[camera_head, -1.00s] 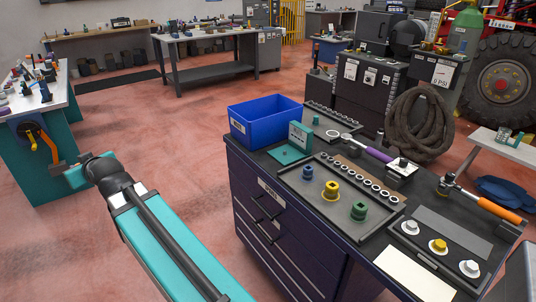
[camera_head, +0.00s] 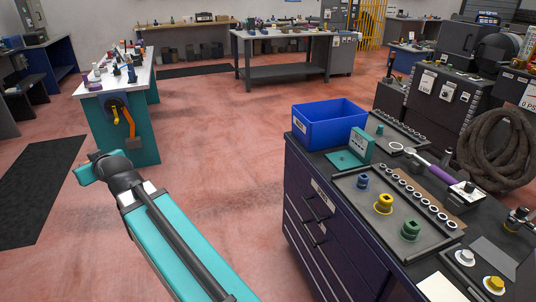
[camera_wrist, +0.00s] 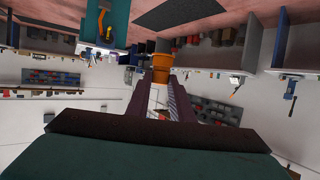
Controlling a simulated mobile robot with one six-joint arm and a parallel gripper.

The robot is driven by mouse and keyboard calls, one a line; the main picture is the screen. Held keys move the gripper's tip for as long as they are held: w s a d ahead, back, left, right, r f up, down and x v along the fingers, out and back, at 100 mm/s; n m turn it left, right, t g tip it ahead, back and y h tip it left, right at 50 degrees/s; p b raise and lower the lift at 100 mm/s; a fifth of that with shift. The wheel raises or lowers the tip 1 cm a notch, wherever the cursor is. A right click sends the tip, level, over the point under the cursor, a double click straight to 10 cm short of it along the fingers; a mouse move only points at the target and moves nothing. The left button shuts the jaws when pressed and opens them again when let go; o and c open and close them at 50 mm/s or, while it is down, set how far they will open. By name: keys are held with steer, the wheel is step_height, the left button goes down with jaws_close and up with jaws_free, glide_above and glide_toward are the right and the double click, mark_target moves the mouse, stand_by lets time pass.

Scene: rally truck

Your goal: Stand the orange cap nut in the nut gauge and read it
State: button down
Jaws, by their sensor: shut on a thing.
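The orange cap nut (camera_wrist: 162,61) shows in the wrist view, held between the tips of my gripper (camera_wrist: 163,78). Its wider end faces away from me. In the head view my gripper (camera_head: 88,172) points left above the open floor, well away from the bench, and the nut cannot be made out there. What looks like the nut gauge, a teal stand with an upright plate (camera_head: 360,143) and a flat base, stands on the dark bench top, just in front of the blue bin. Nothing is seen standing on its base.
The purple drawer bench (camera_head: 318,215) is at right. It bears a blue open bin (camera_head: 325,130), a tray with blue, yellow (camera_head: 383,203) and green sockets, a row of rings, and a purple-handled tool (camera_head: 432,168). A teal workbench (camera_head: 132,130) stands behind my gripper. The red floor between is clear.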

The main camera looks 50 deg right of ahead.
steer(key=shift+d, duration=0.25)
steer(key=s+d+f+m+g+h, duration=0.2)
steer(key=d+m+h, duration=0.55)
steer(key=d, duration=1.35)
steer(key=s+d+r+m+g+h, duration=0.1)
steer(key=s+d+m+g+h, duration=0.3)
steer(key=d, duration=0.8)
steer(key=s+d+r+m+g+h, duration=0.1)
steer(key=s+d, duration=0.5)
steer(key=d, duration=0.5)
steer(key=s+d+r+m+g+h, duration=0.25)
steer(key=s+d+m+g, duration=0.35)
steer(key=s+d, duration=1.65)
steer(key=s+d+f+g+b, duration=0.1)
steer(key=s+d+f, duration=0.1)
steer(key=s, duration=0.4)
steer(key=s+d+f+m+g, duration=0.1)
steer(key=s+d+f+g, duration=0.1)
steer(key=s, duration=0.5)
steer(key=d+f, duration=0.1)
steer(key=d, duration=0.1)
steer(key=shift+s+d+f+y+b, duration=0.2)
steer(key=shift+d+f+y+b, duration=0.15)
steer(key=shift+y, duration=0.05)
